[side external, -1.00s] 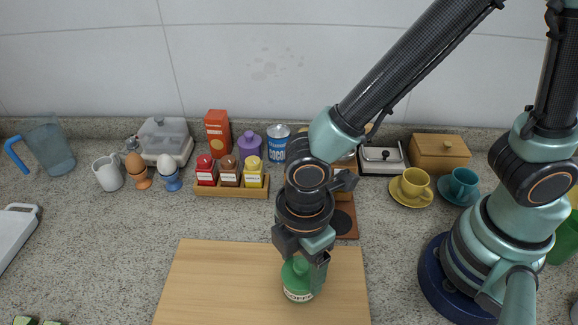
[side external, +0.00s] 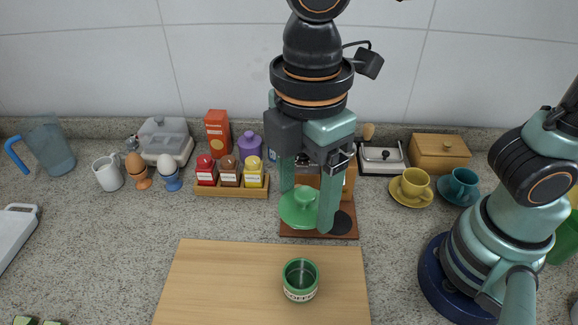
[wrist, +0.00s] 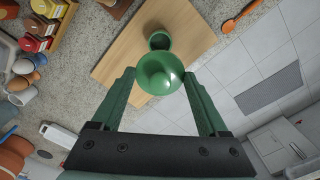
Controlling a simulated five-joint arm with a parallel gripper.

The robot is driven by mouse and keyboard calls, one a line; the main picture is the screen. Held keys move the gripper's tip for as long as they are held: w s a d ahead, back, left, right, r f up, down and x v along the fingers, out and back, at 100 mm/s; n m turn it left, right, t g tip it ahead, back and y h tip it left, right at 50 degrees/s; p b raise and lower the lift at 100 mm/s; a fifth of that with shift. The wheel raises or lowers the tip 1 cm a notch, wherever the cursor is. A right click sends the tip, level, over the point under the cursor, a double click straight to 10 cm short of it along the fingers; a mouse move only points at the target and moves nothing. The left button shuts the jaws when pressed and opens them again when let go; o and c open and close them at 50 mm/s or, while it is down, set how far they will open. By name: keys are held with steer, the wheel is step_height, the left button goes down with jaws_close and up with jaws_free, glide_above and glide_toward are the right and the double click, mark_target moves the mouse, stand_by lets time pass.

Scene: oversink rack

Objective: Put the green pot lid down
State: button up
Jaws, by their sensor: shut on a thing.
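The green pot lid (side external: 299,209) is round with a knob on top. My gripper (side external: 308,204) points down and is shut on it, with a finger at each side. The lid is held in the air, clear of the pot. In the wrist view the lid (wrist: 160,74) shows between the fingertips and partly overlaps the pot behind it. The green pot (side external: 300,280), with a pale label reading COFFEE, stands upright and open-topped on a wooden board (side external: 210,285).
Behind the lid is a brown mat (side external: 290,231) with a round dark patch, partly hidden by my gripper. A rack of sauce jars (side external: 232,190) stands to the left. A yellow cup (side external: 414,182) and a teal cup (side external: 463,183) stand to the right. The board's left half is clear.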

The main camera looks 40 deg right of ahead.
step_height(320, 180, up, 2)
steer(key=shift+r, duration=0.25)
steer(key=shift+w+a+r, duration=0.1)
steer(key=shift+r, duration=0.2)
steer(key=shift+w+a, duration=0.2)
steer(key=shift+a, duration=0.05)
steer(key=m, duration=0.1)
glide_above(238, 288)
step_height(238, 288, down, 4)
steer(key=r, duration=0.1)
steer(key=f, duration=0.2)
step_height(238, 288, down, 19)
steer(key=shift+f, duration=0.1)
steer(key=shift+f, duration=0.15)
steer(key=o, duration=1.2)
steer(key=shift+o, duration=0.2)
